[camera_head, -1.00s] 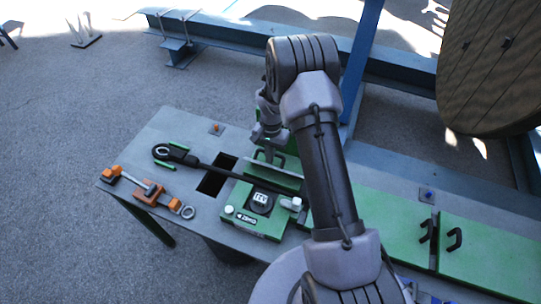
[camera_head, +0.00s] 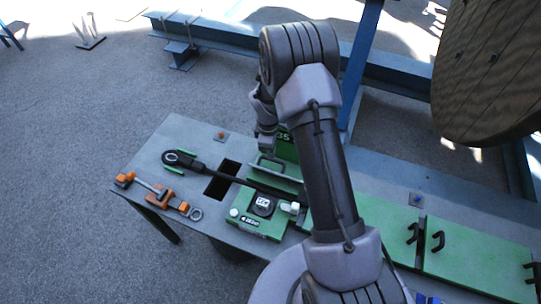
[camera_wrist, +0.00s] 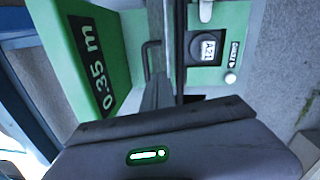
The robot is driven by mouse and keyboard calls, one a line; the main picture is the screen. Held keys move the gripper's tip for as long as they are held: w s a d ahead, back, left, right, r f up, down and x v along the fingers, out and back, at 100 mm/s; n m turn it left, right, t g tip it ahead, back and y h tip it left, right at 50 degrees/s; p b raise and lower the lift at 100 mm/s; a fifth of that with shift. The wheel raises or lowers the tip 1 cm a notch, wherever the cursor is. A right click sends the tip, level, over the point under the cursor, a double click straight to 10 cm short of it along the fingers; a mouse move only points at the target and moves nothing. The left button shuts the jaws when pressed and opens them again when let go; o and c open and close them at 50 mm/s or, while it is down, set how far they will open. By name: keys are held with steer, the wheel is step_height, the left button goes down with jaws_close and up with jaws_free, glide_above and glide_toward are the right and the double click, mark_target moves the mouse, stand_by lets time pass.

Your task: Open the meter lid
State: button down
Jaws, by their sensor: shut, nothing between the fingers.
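The green meter box (camera_head: 243,224) sits on the bench with a round dark dial (camera_head: 263,205) on top; the dial also shows in the wrist view (camera_wrist: 208,48). A dark bar handle (camera_head: 268,160) stands behind it on a grey plate (camera_head: 275,183); the handle shows in the wrist view (camera_wrist: 147,62). Beyond it is a green panel marked 0.35 m (camera_wrist: 95,62), partly hidden by my arm in the head view (camera_head: 287,146). I cannot tell which part is the lid. My gripper (camera_wrist: 158,90) is shut and empty, close to the handle; contact is unclear.
An orange clamp-like tool (camera_head: 158,193) lies at left. A dark square opening (camera_head: 222,180) is in the bench top. Green covers with handles (camera_head: 478,262) fill the right side. A large wooden reel (camera_head: 490,75) stands behind.

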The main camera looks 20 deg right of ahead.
steer(key=f+n, duration=0.3)
steer(key=n, duration=0.2)
steer(key=w+f+n, duration=0.1)
steer(key=f+n, duration=0.2)
steer(key=n, duration=0.3)
steer(key=f+n+t+p, duration=0.1)
steer(key=f+n, duration=0.1)
steer(key=n, duration=0.3)
steer(key=shift+w+d+f, duration=0.2)
steer(key=shift+w+f, duration=0.05)
steer(key=shift+f, duration=0.15)
